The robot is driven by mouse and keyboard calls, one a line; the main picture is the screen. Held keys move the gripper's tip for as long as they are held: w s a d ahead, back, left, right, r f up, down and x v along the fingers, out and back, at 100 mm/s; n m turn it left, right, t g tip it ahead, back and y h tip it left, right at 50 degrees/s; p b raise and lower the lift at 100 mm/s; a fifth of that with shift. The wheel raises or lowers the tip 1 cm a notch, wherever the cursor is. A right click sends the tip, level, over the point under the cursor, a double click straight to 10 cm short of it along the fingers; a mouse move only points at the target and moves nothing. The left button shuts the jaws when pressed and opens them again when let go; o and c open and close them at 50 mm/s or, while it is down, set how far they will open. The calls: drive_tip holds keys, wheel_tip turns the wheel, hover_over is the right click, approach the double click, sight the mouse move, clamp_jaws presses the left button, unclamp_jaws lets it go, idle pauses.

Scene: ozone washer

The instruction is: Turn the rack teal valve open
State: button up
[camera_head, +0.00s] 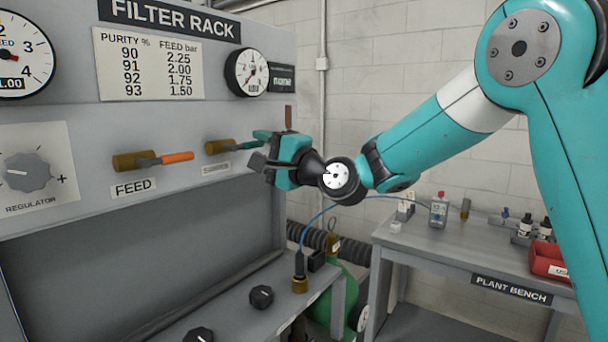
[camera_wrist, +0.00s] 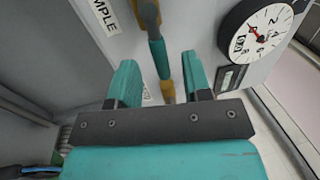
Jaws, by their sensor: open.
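The teal valve has a brass body (camera_head: 218,147) on the filter rack panel, right of the orange-handled feed valve. Its teal lever (camera_wrist: 158,57) shows in the wrist view, running down from the brass body toward the gap between my fingers. My gripper (camera_head: 262,148) is at the rack front by the lever's right end. In the wrist view my gripper (camera_wrist: 160,66) is open, with one teal finger on each side of the lever line and visible gaps beside it. My gripper hides part of the lever in the head view, and I cannot tell whether a finger touches it.
The feed valve (camera_head: 152,159) with its orange handle is to the left. A round gauge (camera_head: 246,73) is above my gripper and also shows in the wrist view (camera_wrist: 255,35). A regulator knob (camera_head: 27,172) is far left. The plant bench (camera_head: 465,262) stands right, behind my arm.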

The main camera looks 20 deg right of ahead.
drive_tip(key=b+v, duration=0.6)
drive_tip(key=v, duration=0.8)
drive_tip(key=shift+s+f, duration=0.1)
drive_tip(key=s+a+f+n+g+h, duration=0.1)
drive_tip(key=s+a+f+n+g, duration=0.85)
drive_tip(key=f, duration=0.25)
drive_tip(key=s+d+f+n+g+h, duration=0.2)
drive_tip(key=s+f+n+g+h, duration=0.1)
drive_tip(key=s, duration=0.4)
drive_tip(key=s+d+f+n+g+h, duration=0.3)
drive_tip(key=s+f+n+g, duration=0.1)
drive_tip(key=s, duration=0.4)
wheel_tip(320, 180, down, 2)
drive_tip(key=shift+s+f+n+h, duration=0.1)
drive_tip(key=shift+s+n+h, duration=0.15)
drive_tip(key=shift+n, duration=0.6)
